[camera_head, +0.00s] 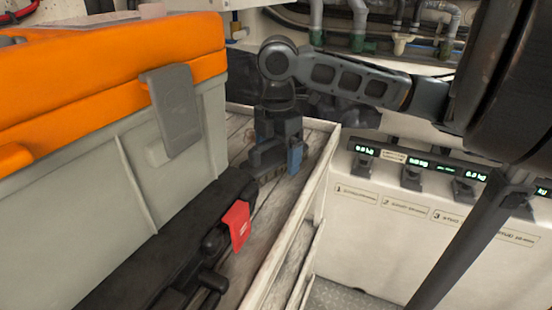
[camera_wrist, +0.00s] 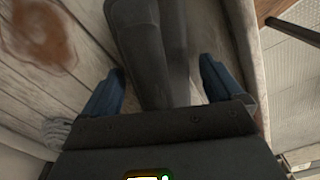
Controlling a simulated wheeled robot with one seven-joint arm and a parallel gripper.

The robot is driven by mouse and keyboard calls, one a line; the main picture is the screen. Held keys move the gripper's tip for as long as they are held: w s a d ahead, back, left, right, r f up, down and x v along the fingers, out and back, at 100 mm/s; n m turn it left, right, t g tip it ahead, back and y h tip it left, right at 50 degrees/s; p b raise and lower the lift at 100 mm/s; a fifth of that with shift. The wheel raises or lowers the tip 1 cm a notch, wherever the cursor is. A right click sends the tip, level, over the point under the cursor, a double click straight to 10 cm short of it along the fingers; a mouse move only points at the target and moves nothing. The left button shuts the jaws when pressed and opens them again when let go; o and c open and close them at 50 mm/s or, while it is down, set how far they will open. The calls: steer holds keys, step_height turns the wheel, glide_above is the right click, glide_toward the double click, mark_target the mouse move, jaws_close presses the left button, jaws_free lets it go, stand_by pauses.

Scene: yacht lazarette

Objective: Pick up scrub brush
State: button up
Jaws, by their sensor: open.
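My gripper (camera_head: 279,160) points down over the wooden shelf, with its blue fingers apart. In the wrist view, my gripper (camera_wrist: 162,72) is open, with a long dark grey thing (camera_wrist: 155,40) running between its fingertips. Gaps show on both sides of it, and I cannot tell whether either finger touches it. Its near end is hidden by the gripper body. I cannot tell for sure that it is the scrub brush; no bristles show clearly. In the head view, whatever lies under the fingers is mostly hidden.
A long black object (camera_head: 139,265) with a red tag (camera_head: 237,224) lies along the shelf (camera_head: 272,213). A grey bin (camera_head: 105,190) with an orange lid (camera_head: 115,65) stands left. The shelf's raised pale edge (camera_head: 292,235) runs right. A white panel with displays (camera_head: 400,210) stands beyond.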

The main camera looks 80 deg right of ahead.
steer(key=shift+c, duration=0.4)
steer(key=shift+r, duration=0.1)
steer(key=c, duration=1.2)
